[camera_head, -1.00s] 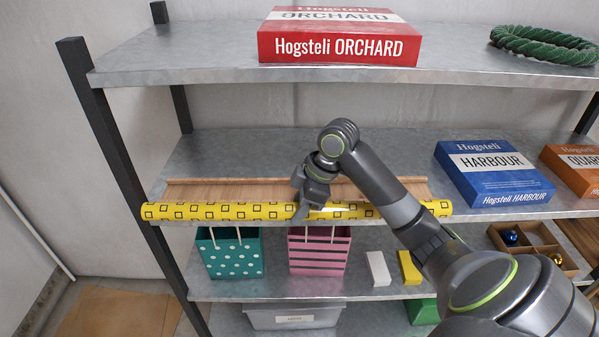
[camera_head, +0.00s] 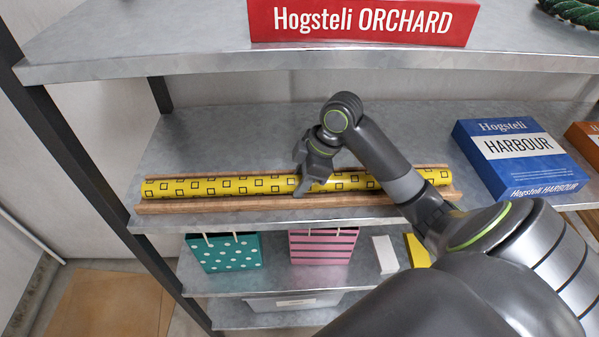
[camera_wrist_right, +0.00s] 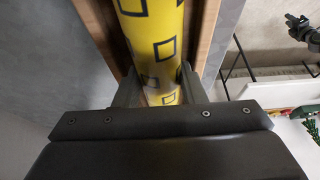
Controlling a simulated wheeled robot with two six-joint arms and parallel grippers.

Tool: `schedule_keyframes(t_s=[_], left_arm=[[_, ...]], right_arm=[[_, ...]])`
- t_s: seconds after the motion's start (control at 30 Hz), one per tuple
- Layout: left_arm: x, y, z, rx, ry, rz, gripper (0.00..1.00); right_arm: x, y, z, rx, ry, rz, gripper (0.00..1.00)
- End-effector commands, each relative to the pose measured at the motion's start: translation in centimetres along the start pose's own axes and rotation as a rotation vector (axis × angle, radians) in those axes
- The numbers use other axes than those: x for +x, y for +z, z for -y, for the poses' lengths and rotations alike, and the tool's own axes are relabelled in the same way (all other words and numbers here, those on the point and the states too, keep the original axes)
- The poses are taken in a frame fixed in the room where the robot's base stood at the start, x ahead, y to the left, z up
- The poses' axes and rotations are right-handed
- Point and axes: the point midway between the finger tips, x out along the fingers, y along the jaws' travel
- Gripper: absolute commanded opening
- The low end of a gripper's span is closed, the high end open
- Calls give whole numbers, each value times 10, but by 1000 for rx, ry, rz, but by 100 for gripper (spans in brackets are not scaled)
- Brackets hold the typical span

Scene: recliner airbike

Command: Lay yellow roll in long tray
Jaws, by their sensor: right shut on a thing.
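The yellow roll (camera_head: 230,185) with black squares lies lengthwise between the wooden edges of the long tray (camera_head: 240,205) on the middle shelf. Both tray edges show along the roll in the head view. My right gripper (camera_head: 309,186) is shut around the roll a little right of its middle. In the right wrist view the roll (camera_wrist_right: 155,45) runs between the fingers of my right gripper (camera_wrist_right: 157,88), with the tray's wooden sides (camera_wrist_right: 207,35) beside it. Whether the roll touches the tray floor cannot be told.
A blue box (camera_head: 520,155) stands right of the tray, and a red box (camera_head: 365,20) sits on the shelf above. Below are a teal dotted bag (camera_head: 225,252), a pink striped bag (camera_head: 322,246) and a white block (camera_head: 384,254). A dark shelf post (camera_head: 65,150) stands at the left.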

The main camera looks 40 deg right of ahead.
Motion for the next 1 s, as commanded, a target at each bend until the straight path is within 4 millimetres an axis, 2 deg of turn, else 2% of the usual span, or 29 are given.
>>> schedule_keyframes(t_s=[0.13,0.17,0.23,0.67,1.0], left_arm=[[0,0,1,1,-2,0,33],[0,0,1,1,-2,0,33],[0,-1,1,1,-1,-1,33],[2,-2,-5,-2,6,-3,33],[12,-2,-6,-2,6,-6,33]], right_arm=[[0,0,0,-1,1,0,10],[0,0,0,0,1,0,39],[0,0,0,0,1,0,46],[-4,0,-1,-1,3,1,46],[-46,1,-2,-2,7,3,46]])
